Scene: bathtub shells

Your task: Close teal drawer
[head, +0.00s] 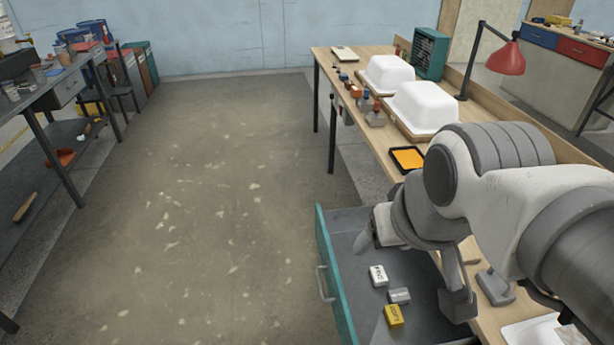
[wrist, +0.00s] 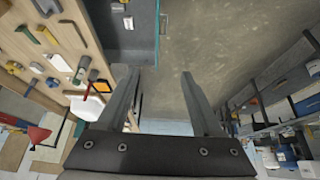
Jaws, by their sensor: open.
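The teal drawer (head: 334,285) is pulled out from the wooden workbench in the head view, with its grey handle (head: 321,284) facing left. Inside lie a white box (head: 378,275), a grey box (head: 399,296) and a yellow box (head: 393,316). My gripper (wrist: 158,75) is open and empty, its two fingers apart in the wrist view. There the teal drawer (wrist: 143,52) shows past the fingertips at the top, with its handle (wrist: 163,22) on its right side. The fingers look apart from it. In the head view my arm covers the drawer's right part and most of my gripper.
The workbench (head: 345,56) carries two white tub shells (head: 390,75) (head: 422,107), an orange tray (head: 408,158), a red lamp (head: 506,58) and small tools. Bare floor (head: 200,200) lies left of the drawer. A dark bench (head: 45,100) stands at far left.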

